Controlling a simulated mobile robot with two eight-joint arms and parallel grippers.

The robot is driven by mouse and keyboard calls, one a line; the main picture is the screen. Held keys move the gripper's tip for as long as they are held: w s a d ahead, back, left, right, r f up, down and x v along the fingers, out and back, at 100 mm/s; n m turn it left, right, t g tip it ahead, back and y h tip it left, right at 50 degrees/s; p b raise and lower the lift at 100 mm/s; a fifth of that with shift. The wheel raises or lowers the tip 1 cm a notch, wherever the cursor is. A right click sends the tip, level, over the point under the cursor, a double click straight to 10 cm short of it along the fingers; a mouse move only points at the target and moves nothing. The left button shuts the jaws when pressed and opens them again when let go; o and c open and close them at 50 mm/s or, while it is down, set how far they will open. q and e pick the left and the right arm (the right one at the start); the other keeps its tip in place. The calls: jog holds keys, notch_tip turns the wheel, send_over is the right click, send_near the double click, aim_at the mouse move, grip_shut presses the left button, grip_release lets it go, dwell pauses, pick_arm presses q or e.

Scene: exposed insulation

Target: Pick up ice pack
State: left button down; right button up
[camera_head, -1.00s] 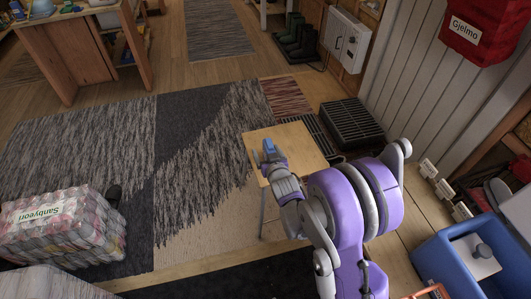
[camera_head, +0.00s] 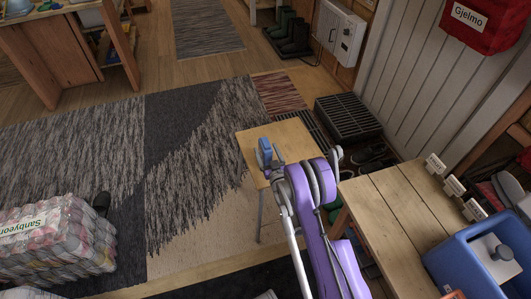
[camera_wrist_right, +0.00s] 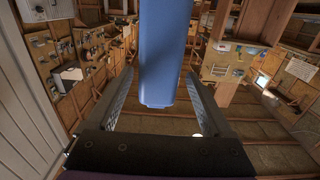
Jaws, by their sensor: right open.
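A blue ice pack (camera_head: 265,147) shows at the small wooden table (camera_head: 251,153), at the end of my right arm. My right gripper (camera_head: 271,160) is over the table top, right at the ice pack. In the right wrist view the blue pack (camera_wrist_right: 165,50) reaches down between the two fingers of my right gripper (camera_wrist_right: 162,85). The fingers are open, with a gap visible on each side of the pack. From the head view I cannot tell whether the pack touches the table. My left gripper is not in view.
A wooden bench (camera_head: 395,215) with a blue bin (camera_head: 462,262) stands to the right. A black slatted crate (camera_head: 348,118) is behind the small table. A wrapped bundle (camera_head: 55,245) lies at lower left. The rug (camera_head: 190,160) left of the table is clear.

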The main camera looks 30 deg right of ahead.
jog(key=x, duration=0.5)
jog(key=shift+w+d+f, duration=0.15)
jog(key=shift+f, duration=0.05)
grip_shut()
dwell(0.3)
